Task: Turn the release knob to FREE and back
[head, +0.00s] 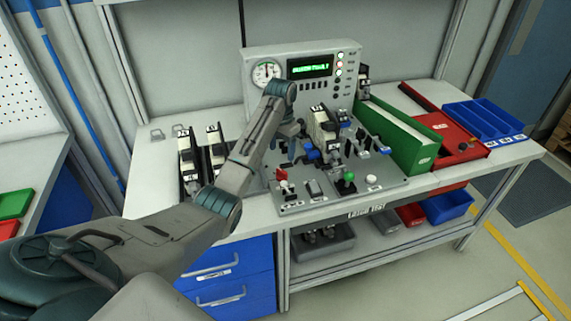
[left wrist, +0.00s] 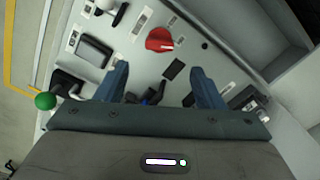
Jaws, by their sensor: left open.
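A red knob (left wrist: 160,39) with a white pointer line sits on the grey panel in the left wrist view. I take it for the release knob; its label is too small to read. A red control also shows at the front left of the test panel (head: 331,203) in the head view (head: 281,174). My left gripper (left wrist: 160,78) is open and empty, its two blue fingers apart with the red knob beyond them and not between them. In the head view the left gripper (head: 292,151) hangs above the panel's left part. My right gripper does not show.
Behind are a gauge (head: 266,73) and a lit display (head: 311,68). A green box (head: 400,140) and red and blue bins (head: 484,121) stand to the right.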

